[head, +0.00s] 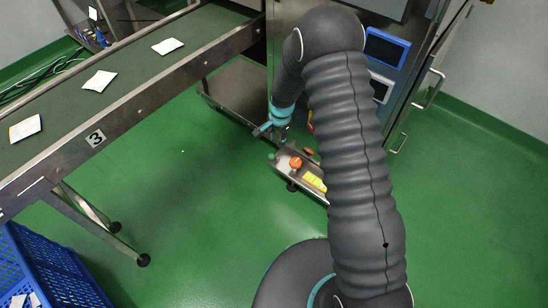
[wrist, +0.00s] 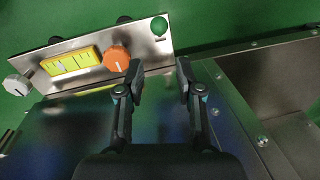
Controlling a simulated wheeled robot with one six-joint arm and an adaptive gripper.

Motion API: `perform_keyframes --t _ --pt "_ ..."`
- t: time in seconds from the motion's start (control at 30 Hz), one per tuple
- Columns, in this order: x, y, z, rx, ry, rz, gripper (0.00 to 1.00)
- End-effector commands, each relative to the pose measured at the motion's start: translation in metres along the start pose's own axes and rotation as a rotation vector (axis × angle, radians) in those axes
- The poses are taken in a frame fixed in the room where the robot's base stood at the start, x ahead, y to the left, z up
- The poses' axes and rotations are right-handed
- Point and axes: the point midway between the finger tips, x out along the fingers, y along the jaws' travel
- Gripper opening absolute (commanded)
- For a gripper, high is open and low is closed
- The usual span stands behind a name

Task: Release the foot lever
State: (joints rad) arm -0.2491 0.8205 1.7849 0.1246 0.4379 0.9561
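My gripper (wrist: 160,70) is open, its two dark fingers apart with nothing between them. In the head view my gripper (head: 266,131) is low, beside the steel machine and just above a small control panel (head: 286,175). In the wrist view that steel panel (wrist: 154,47) lies just beyond the fingertips. It carries a green round button (wrist: 159,26), an orange knob (wrist: 117,58), a yellow block (wrist: 71,62) and a grey knob (wrist: 17,85). I cannot make out which part is the foot lever; my gripper and arm hide some of the machine's lower front.
A steel machine (head: 283,45) with a blue-framed screen (head: 386,48) stands behind my arm. A conveyor (head: 133,78) with white packets runs along the left. A blue crate (head: 45,268) is at lower left. Green floor (head: 190,215) is clear between the conveyor and the panel.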

Motion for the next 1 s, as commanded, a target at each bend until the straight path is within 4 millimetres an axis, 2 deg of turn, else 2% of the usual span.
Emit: perform_keyframes --t 0.13,0.27,0.7,1.0 --pt "0.008 0.001 0.000 0.016 -0.001 0.002 0.36" --pt "0.026 0.001 0.001 0.015 -0.002 0.003 0.36" --pt "0.106 0.001 0.001 0.012 -0.003 0.003 0.36" --pt "0.135 0.000 0.001 0.012 -0.002 0.000 0.36"
